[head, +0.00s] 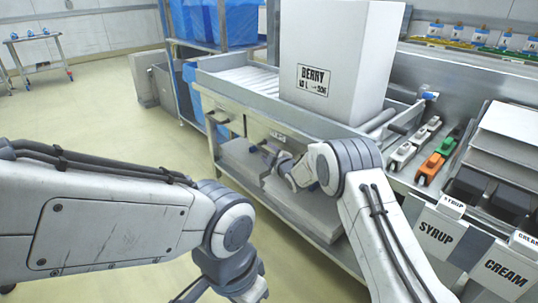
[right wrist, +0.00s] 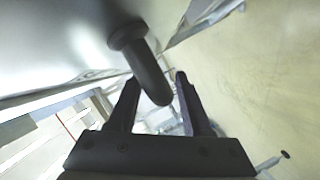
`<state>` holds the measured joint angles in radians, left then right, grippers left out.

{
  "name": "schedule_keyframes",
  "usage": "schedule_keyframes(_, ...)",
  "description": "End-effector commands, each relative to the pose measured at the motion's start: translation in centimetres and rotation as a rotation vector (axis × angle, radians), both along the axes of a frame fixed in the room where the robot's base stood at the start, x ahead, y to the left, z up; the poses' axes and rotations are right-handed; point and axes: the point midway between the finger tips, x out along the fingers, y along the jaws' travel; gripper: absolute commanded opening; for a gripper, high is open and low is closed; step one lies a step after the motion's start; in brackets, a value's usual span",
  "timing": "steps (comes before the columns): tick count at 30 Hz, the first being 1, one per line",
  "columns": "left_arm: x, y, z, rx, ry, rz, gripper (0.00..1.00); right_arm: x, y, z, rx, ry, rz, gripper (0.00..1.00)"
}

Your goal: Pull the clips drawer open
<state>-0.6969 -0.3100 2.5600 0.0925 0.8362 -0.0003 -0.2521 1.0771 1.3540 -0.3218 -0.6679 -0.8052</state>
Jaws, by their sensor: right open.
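The drawer front (head: 256,131) is a grey panel under the roller bench, below the big white carton. My right gripper (head: 268,152) is in front of this panel, small and partly hidden by its own wrist. In the right wrist view a dark rounded handle bar (right wrist: 146,65) sticks out from a pale metal face and reaches between the fingers of my right gripper (right wrist: 158,80), which stand open around its end. The panel looks flush with the bench. No clips or readable drawer label show. My left arm crosses the lower left of the head view; its fingers are out of frame.
A white carton (head: 335,62) marked BERRY stands on the bench. SYRUP (head: 437,236) and CREAM (head: 505,272) bins stand at the right, near my right arm.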

Motion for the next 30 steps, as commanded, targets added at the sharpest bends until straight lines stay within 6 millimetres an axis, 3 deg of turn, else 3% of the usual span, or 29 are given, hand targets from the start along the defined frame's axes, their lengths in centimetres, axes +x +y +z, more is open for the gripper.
schedule_keyframes(2, 0.0, 0.0, 0.01, 0.0, 0.0, 0.0, 0.0, -0.02, -0.01, -0.02, 0.0, 0.0, 0.0, 0.5)
schedule_keyframes(6, 0.0, 0.0, 0.01, 0.0, 0.0, 0.0, 0.0, -0.02, -0.03, -0.02, 0.0, 0.0, 0.0, 0.0)
schedule_keyframes(30, 0.0, 0.0, 0.0, 0.0, 0.0, 0.0, 0.0, -0.05, -0.11, -0.09, -0.001, 0.002, -0.001, 0.0)
